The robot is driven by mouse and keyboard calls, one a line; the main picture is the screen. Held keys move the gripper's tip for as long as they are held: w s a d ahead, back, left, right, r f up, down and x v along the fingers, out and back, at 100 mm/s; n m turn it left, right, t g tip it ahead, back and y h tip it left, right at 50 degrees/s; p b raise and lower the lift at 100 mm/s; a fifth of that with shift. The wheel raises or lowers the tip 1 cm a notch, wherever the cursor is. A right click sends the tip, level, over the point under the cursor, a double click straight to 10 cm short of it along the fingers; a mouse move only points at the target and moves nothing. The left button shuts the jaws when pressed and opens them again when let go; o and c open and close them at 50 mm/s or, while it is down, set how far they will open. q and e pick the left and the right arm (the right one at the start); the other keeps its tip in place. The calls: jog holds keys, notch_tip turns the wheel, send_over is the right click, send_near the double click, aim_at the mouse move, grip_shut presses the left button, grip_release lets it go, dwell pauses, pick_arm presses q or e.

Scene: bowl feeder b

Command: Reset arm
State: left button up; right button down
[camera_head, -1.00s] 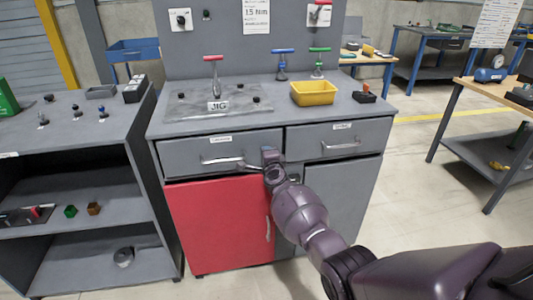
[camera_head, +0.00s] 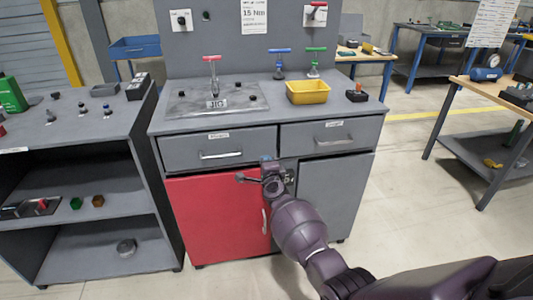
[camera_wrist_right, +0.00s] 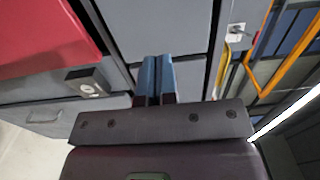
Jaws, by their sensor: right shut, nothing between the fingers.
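My right gripper (camera_head: 266,160) is in front of the grey workbench cabinet, near the gap between the two drawers and above the red door (camera_head: 217,220). In the right wrist view its two blue-tipped fingers (camera_wrist_right: 156,78) are shut together with nothing between them. They point toward the grey cabinet front. The left drawer (camera_head: 218,148) and right drawer (camera_head: 332,136) both look shut. I cannot tell from these views whether the gripper touches the cabinet front. My left gripper is not in view.
The bench top holds a jig plate (camera_head: 216,99) with a red-handled clamp, a yellow bin (camera_head: 307,91), and blue (camera_head: 279,64) and green (camera_head: 315,62) clamps. A grey shelf unit (camera_head: 75,128) stands left. A wood-topped table (camera_head: 480,88) stands right, with open floor between.

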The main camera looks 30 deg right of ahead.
jog(key=p+v, duration=0.1)
jog(key=v, duration=0.5)
jog(key=shift+d, duration=0.1)
